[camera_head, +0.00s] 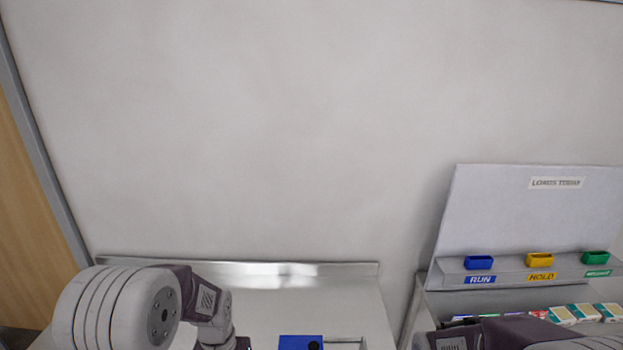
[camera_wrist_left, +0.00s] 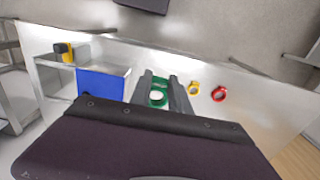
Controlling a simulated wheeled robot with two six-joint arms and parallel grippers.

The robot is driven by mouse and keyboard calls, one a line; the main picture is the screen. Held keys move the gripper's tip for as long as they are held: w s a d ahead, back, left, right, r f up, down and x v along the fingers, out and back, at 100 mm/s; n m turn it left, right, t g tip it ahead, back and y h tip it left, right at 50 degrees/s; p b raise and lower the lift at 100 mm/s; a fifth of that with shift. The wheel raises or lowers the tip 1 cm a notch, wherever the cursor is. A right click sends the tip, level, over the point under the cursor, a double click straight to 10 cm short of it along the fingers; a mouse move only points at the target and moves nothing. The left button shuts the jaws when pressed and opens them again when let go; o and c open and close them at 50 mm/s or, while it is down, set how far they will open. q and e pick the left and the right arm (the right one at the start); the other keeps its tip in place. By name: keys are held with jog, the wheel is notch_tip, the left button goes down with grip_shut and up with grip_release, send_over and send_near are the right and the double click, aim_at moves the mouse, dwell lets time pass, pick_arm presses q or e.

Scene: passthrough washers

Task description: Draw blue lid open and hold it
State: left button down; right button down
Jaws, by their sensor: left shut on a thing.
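The blue lid (camera_head: 296,343) is cut off by the bottom edge of the head view, with a small black part on it. In the left wrist view the blue panel (camera_wrist_left: 101,84) lies left of my left gripper (camera_wrist_left: 162,96), apart from it. My left gripper is shut on a green ring (camera_wrist_left: 158,97), which sits between its two fingers. How far the blue lid is open I cannot tell. My right arm shows only at the lower right of the head view, and its gripper is out of view.
A yellow ring (camera_wrist_left: 194,89) and a red ring (camera_wrist_left: 219,94) lie on the metal surface beside the left gripper. A yellow and black thing (camera_wrist_left: 64,52) is behind the blue panel. Blue (camera_head: 479,262), yellow (camera_head: 539,260) and green (camera_head: 595,258) bins stand on a shelf at right.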

pick_arm(q)
jog(key=shift+d, duration=0.25)
jog(key=w+d+r+n, duration=0.1)
jog(key=w+d+r, duration=0.25)
jog(key=w, duration=0.65)
pick_arm(e)
jog(key=shift+d, duration=0.25)
pick_arm(q)
jog(key=w+d+f+m, duration=0.1)
jog(key=w+d+f, duration=0.1)
jog(key=d+f, duration=0.2)
jog(key=d, duration=0.3)
jog(key=shift+w+d, duration=0.3)
pick_arm(e)
jog(key=c, duration=2.1)
grip_release()
jog(key=shift+s, duration=0.1)
jog(key=shift+c, duration=0.2)
